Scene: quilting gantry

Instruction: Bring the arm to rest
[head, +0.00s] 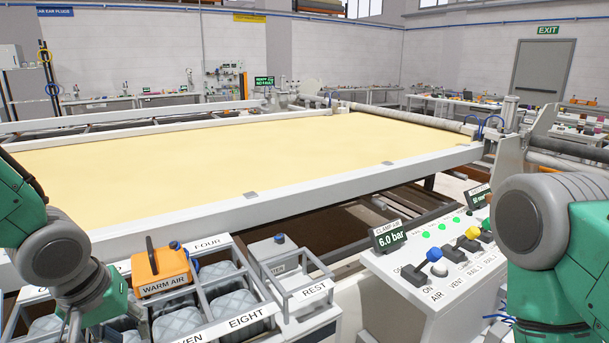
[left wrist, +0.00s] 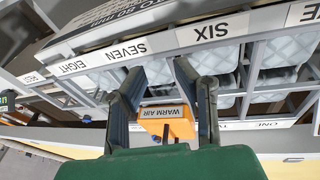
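My left arm (head: 60,250) reaches in from the left in the head view, bent downward over the labelled rack. My left gripper (left wrist: 155,70) shows in the left wrist view with its two dark fingers spread apart and nothing clearly held. The orange WARM AIR unit (head: 160,270) sits on the rack to the right of this arm in the head view. It also appears between the fingers in the left wrist view (left wrist: 168,123), apparently beyond them. My right arm (head: 550,235) is at the right edge; its gripper is out of view.
A rack (head: 240,321) holds grey quilted bundles in labelled bays. A tray marked REST (head: 313,291) stands to its right. A control console (head: 425,285) with levers and a 6.0 bar display is between the arms. A yellow quilting frame (head: 250,160) stretches behind.

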